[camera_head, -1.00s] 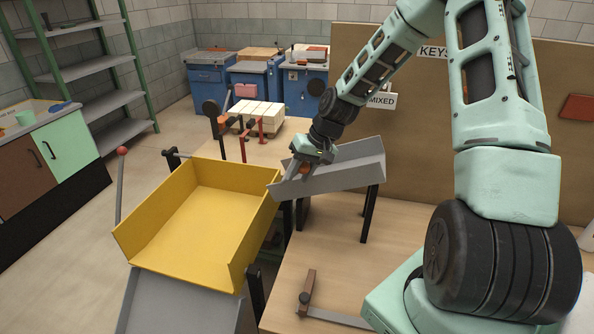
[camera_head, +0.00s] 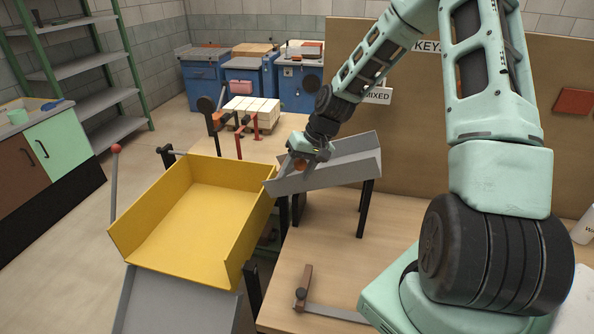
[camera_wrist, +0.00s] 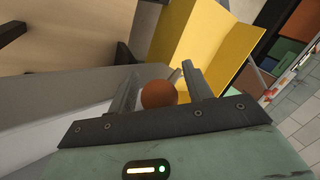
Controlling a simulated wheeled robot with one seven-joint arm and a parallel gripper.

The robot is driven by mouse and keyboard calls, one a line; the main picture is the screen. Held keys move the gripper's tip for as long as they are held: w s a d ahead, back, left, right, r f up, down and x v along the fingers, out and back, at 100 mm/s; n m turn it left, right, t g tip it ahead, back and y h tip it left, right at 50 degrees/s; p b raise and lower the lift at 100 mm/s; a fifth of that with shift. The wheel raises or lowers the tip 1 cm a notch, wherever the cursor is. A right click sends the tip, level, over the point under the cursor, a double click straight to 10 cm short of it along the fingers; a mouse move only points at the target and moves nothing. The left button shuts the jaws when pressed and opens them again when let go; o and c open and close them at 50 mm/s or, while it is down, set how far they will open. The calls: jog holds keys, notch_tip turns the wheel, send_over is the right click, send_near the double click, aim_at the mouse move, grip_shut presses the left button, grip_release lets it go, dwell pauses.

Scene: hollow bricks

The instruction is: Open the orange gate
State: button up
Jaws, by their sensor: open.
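An orange ball-shaped knob (camera_head: 300,165) shows at my gripper, at the lower left end of a sloping grey chute (camera_head: 345,168). In the wrist view the orange knob (camera_wrist: 158,94) sits between the two fingers of my gripper (camera_wrist: 160,72), with a narrow gap seeming to show on each side. My gripper (camera_head: 294,170) is open around it. The gate panel that the knob may belong to cannot be made out behind my fingers. The yellow tray (camera_head: 205,210) lies just left of and below the chute end; its wall also shows in the wrist view (camera_wrist: 205,45).
A grey lower chute (camera_head: 180,303) runs below the yellow tray. Red-and-black levers (camera_head: 238,135) and a stack of pale blocks (camera_head: 252,112) stand behind it. A red-knobbed rod (camera_head: 114,180) stands at left. A brown bracket (camera_head: 304,285) with a metal bar lies on the wooden table (camera_head: 325,245).

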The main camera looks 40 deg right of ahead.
jog(key=shift+w+d, duration=0.1)
jog(key=shift+d, duration=0.05)
jog(key=shift+w+a+r, duration=0.25)
jog(key=shift+w+r, duration=0.1)
jog(key=shift+r, duration=0.1)
jog(key=shift+w+a+r, duration=0.2)
jog(key=shift+w+r, duration=0.15)
jog(key=shift+r, duration=0.1)
jog(key=shift+w+a+r+g+h+p, duration=0.35)
jog(key=shift+w+a+g+h, duration=0.2)
jog(key=shift+g+h, duration=0.35)
jog(key=shift+r+g, duration=0.1)
jog(key=shift+g, duration=0.2)
jog(key=s+d+r+b, duration=0.1)
jog(key=d+r+b, duration=0.25)
jog(key=r, duration=1.25)
jog(key=s+a+f+n+b, duration=0.1)
jog(key=s+a+f+n, duration=0.1)
jog(key=s+a, duration=0.3)
jog(key=s+a+f+n+b, duration=0.1)
jog(key=s+a+f, duration=0.3)
jog(key=a, duration=0.8)
jog(key=s+a+f+n+h+b, duration=0.1)
jog(key=s+a+f+n, duration=0.1)
jog(key=s+a+n, duration=0.2)
jog(key=shift+s+a+f+g+b, duration=0.4)
jog(key=shift+s+a, duration=1.2)
jog(key=shift+a, duration=1)
